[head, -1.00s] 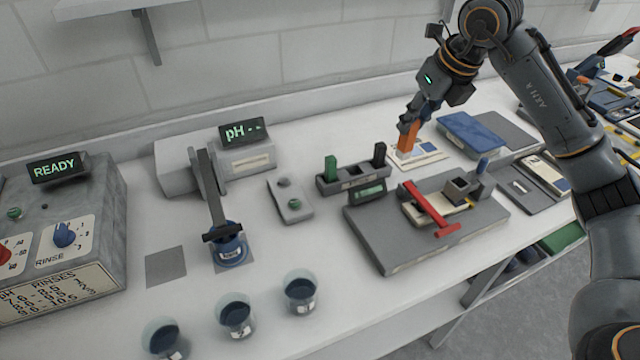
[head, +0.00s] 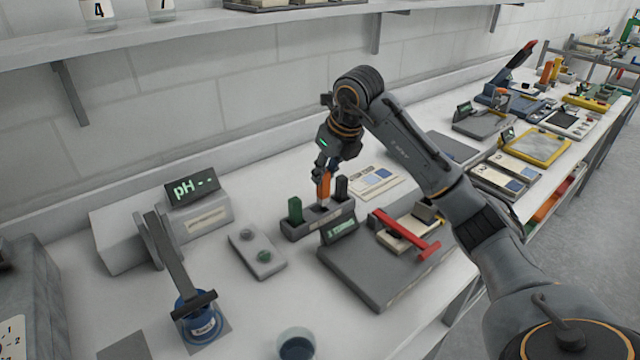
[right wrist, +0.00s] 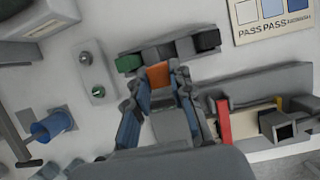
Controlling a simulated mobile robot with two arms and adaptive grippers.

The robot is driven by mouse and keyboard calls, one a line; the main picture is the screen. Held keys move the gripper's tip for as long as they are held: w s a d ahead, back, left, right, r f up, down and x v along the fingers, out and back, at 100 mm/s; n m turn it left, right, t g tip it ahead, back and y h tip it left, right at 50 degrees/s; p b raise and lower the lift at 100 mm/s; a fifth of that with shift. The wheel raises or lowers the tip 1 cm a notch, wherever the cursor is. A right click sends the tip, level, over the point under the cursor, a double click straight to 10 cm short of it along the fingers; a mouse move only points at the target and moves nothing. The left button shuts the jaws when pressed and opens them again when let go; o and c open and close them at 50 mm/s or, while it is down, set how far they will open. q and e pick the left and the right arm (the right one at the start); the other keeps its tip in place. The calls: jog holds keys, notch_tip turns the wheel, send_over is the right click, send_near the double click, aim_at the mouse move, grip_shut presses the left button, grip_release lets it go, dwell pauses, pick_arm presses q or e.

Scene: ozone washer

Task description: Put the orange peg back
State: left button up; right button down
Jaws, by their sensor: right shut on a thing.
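The orange peg (head: 324,187) is held upright by my right gripper (head: 325,168), which is shut on its upper part. The peg is over the middle of the small grey peg holder (head: 296,233), between a green peg (head: 295,209) on the left and a black peg (head: 341,188) on the right. I cannot tell whether its lower end is inside the middle slot or just above it. In the right wrist view the orange peg (right wrist: 159,75) shows between the fingers, in line with the holder. My left gripper is not in view.
A grey board (head: 365,282) with a red T-shaped handle (head: 408,232) lies in front of the holder. A grey two-button pad (head: 257,254) lies to the left, near the pH meter (head: 205,220). A printed card (head: 362,184) lies behind.

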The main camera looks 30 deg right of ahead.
aim_at(321, 188)
jog(key=x, duration=0.2)
jog(key=p+x, duration=0.1)
jog(key=x, duration=0.1)
jog(key=d+x, duration=0.1)
jog(key=x, duration=0.1)
jog(key=shift+w+f+p, duration=0.25)
jog(key=shift+f+p, duration=0.1)
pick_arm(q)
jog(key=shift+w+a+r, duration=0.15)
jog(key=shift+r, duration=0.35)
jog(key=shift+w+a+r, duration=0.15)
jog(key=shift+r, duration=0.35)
pick_arm(e)
jog(key=shift+f, duration=0.1)
jog(key=c, duration=1.6)
grip_release()
jog(key=shift+f, duration=0.1)
jog(key=o, duration=0.4)
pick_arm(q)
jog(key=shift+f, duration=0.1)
pick_arm(e)
jog(key=shift+o, duration=0.2)
